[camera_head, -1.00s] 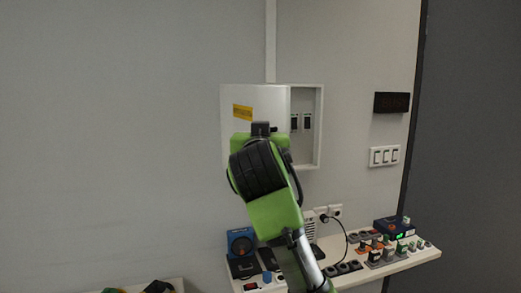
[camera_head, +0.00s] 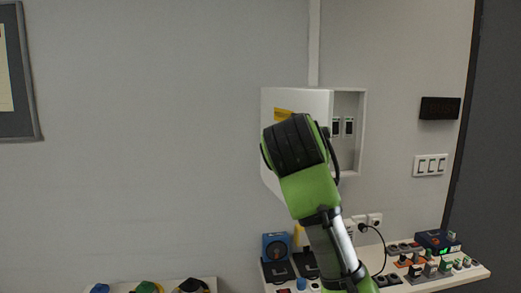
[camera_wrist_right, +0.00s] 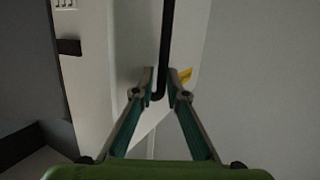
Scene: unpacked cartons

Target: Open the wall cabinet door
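The white wall cabinet (camera_head: 350,165) has its door (camera_head: 290,102), with a yellow label, standing partly open, so part of the inside with dark switches shows at the right. My right arm and its gripper reach up in front of the door; in the head view the wrist hides the fingers. In the right wrist view my right gripper (camera_wrist_right: 160,78) has its fingertips a small gap apart, with a narrow black strip (camera_wrist_right: 166,40) at the white door between them. I cannot tell whether the tips touch the door. My left gripper is not in view.
A bench (camera_head: 455,281) with electrical parts, a blue device (camera_head: 276,245) and several small switches stands below. A light switch panel (camera_head: 430,165) and a black box (camera_head: 440,108) are on the wall at right.

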